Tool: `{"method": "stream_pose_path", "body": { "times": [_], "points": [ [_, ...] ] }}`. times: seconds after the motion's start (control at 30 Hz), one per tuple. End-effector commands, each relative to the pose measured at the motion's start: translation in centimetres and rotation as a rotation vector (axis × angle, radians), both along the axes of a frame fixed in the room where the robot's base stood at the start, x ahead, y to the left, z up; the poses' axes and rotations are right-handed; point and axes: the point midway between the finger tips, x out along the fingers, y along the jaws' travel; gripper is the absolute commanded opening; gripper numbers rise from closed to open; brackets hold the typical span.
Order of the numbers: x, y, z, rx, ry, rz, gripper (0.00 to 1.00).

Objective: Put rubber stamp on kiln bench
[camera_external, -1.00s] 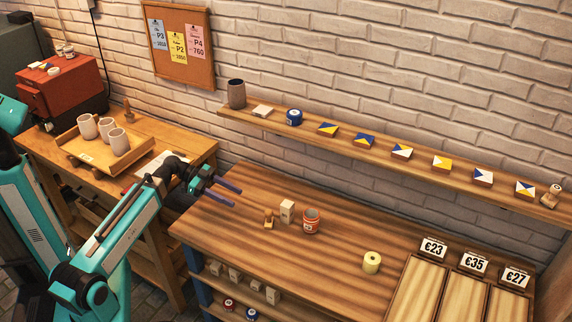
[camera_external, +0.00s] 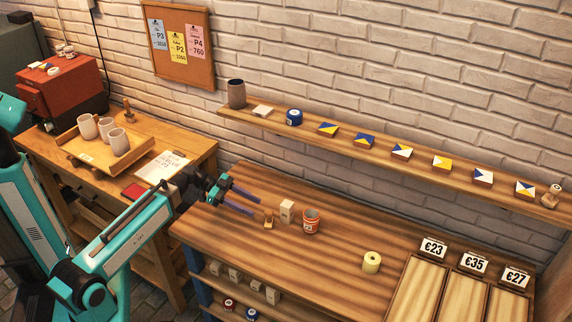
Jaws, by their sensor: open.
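A small wooden stamp-like object (camera_external: 268,222), probably the rubber stamp, stands on the striped worktable (camera_external: 340,270), left of a pale wooden block. My gripper (camera_external: 255,203) is open and empty, its two purple fingers pointing right above the table's left part. The fingertips are just up and left of the stamp in the picture; I cannot tell their height or whether they touch it. The kiln bench (camera_external: 185,140) is the wooden bench at the left with the red kiln (camera_external: 65,90) on it. A similar wooden-handled object (camera_external: 128,112) stands at its back.
The pale block (camera_external: 287,211) and a red-labelled cup (camera_external: 311,222) stand close right of the stamp. A yellow roll (camera_external: 372,262) is farther right. The kiln bench holds a tray (camera_external: 105,150) of cups, a paper sheet (camera_external: 160,168) and a red pad (camera_external: 134,191). A wall shelf (camera_external: 400,163) runs behind.

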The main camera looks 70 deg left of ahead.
Motion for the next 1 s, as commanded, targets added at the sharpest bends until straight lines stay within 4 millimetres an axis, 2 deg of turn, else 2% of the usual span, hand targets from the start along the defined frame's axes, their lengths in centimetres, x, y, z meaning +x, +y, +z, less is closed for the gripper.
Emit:
{"method": "stream_pose_path", "body": {
  "times": [0.57,1.0],
  "points": [
    [0.9,-0.5,-0.3,0.000,0.000,0.000,0.47],
    [4.6,-2.6,-1.5,-0.001,0.001,-0.001,0.47]
  ]
}}
